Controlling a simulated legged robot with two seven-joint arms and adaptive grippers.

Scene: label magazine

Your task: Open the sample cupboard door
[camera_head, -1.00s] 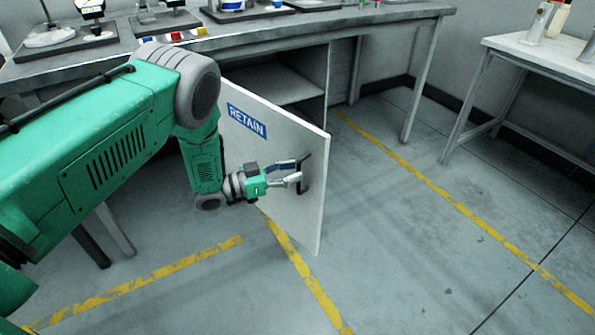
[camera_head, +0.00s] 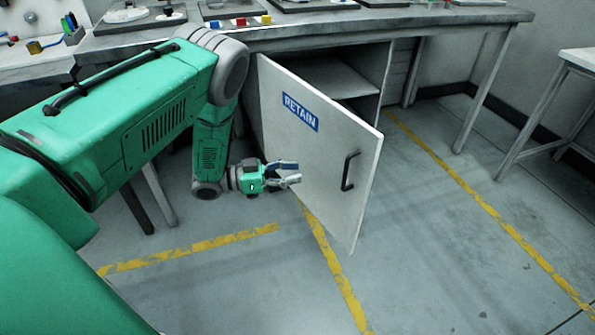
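The sample cupboard door (camera_head: 318,150) is a pale panel with a blue RETAIN label (camera_head: 299,112). It stands swung out from the cupboard (camera_head: 345,78) under the bench, and part of the shelf inside shows. A black bar handle (camera_head: 348,171) is on the door's face near its free edge. My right gripper is not in view.
The workbench (camera_head: 290,32) runs above the cupboard, with trays and small coloured blocks on top. A second table (camera_head: 575,60) stands at the right. The grey floor (camera_head: 430,250) with yellow lines is clear in front and to the right.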

